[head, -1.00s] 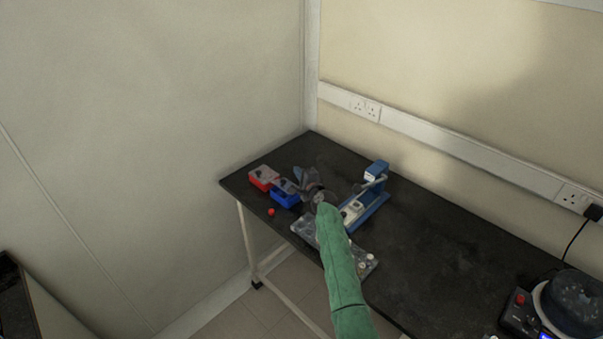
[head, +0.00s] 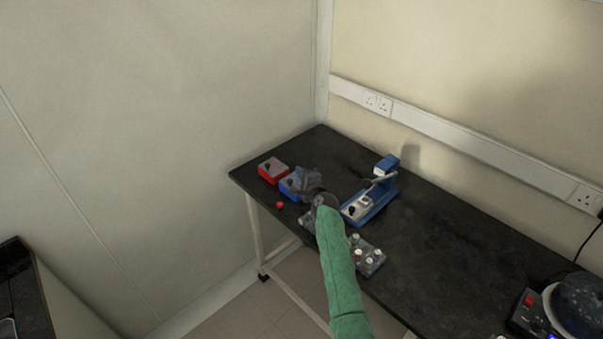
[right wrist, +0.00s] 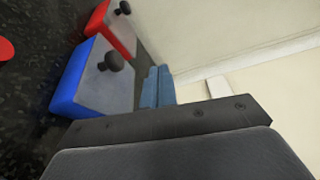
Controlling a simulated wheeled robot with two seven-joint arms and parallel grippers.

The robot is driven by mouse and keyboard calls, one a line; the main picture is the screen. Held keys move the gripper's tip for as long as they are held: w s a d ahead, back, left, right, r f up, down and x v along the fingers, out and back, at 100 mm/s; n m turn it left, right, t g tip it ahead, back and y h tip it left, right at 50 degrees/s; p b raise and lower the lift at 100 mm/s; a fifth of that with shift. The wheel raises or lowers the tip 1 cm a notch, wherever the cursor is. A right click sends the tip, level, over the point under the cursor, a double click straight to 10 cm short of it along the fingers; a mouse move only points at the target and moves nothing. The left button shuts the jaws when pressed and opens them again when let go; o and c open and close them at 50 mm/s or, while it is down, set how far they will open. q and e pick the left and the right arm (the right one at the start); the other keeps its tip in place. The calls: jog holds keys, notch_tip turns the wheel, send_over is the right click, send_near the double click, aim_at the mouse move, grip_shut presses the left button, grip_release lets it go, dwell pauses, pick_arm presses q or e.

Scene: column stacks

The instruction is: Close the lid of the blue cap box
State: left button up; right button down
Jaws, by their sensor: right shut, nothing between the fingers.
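The blue cap box (head: 288,188) stands near the far left end of the black bench. In the right wrist view, the blue cap box (right wrist: 68,82) has a grey lid (right wrist: 106,82) with a black knob (right wrist: 114,61). The lid looks flat on the box. My right gripper (head: 303,180) is close to the box's right side and hides part of it in the head view. In the wrist view its fingertips (right wrist: 158,86) are together and empty, beside the lid. I cannot tell whether they touch it. My left gripper is out of view.
A red box (head: 272,171) with a grey lid stands beside the blue one. A red cap (head: 280,205) lies in front. A blue device (head: 378,200) and a grey tray with knobs (head: 369,262) are to the right. The bench (head: 440,250) has free room farther right.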

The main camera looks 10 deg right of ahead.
jog(key=shift+s, duration=0.25)
pick_arm(q)
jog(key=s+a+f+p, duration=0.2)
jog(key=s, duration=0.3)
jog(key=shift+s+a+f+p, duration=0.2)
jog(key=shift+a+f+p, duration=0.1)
jog(key=shift+p, duration=0.1)
pick_arm(e)
jog(key=v, duration=0.7)
